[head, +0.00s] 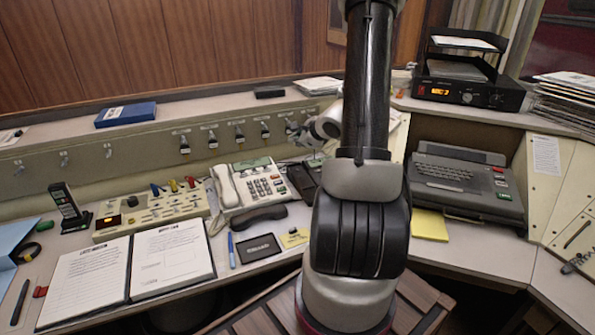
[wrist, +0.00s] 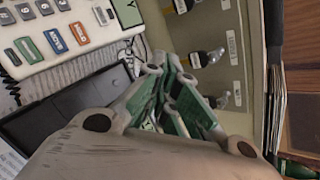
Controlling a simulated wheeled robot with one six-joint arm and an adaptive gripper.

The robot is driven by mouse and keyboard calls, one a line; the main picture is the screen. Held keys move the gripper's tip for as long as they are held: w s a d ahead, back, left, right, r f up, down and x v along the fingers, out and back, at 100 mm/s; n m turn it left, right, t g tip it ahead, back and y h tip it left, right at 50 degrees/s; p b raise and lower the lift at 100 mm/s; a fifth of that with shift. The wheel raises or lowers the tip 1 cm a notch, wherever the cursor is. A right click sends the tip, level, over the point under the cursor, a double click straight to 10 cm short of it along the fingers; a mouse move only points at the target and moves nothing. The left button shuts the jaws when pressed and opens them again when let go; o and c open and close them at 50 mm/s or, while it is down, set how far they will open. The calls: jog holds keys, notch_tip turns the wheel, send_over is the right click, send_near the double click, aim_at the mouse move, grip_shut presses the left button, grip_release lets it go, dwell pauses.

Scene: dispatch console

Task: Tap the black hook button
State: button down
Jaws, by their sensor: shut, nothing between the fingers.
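A white desk phone (head: 262,185) stands on the console, with a white handset (head: 228,187) along its left side. Part of the phone, with green, blue and orange keys, shows at the upper left of the wrist view (wrist: 60,35). I cannot make out the black hook button for certain in either view. My gripper (wrist: 170,95) is shut and empty, beside the phone's right end and near the upright switch panel. In the head view my gripper (head: 305,132) is small and partly hidden by my arm.
A black slab (head: 302,180) lies right of the phone; a black handset (head: 258,219) lies in front. The upright panel (head: 225,135) with plugged switches runs behind. A keypad box (head: 150,210), open binder (head: 170,255) and typewriter-like machine (head: 465,175) flank the area.

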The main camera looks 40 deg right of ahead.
jog(key=shift+w+d+f, duration=0.1)
jog(key=shift+w+f, duration=0.1)
jog(key=shift+f, duration=1.25)
jog(key=shift+w+a+f, duration=0.1)
jog(key=shift+w+f, duration=0.15)
jog(key=shift+f, duration=1.2)
jog(key=shift+w+d+f, duration=0.1)
jog(key=shift+w+f, duration=0.1)
jog(key=shift+f, duration=1.25)
jog(key=shift+w+f, duration=0.1)
jog(key=shift+f, duration=0.3)
jog(key=shift+f, duration=0.55)
jog(key=shift+r, duration=0.85)
jog(key=shift+s+r, duration=0.25)
jog(key=shift+r, duration=1)
jog(key=shift+s+r, duration=0.2)
jog(key=shift+r, duration=1.05)
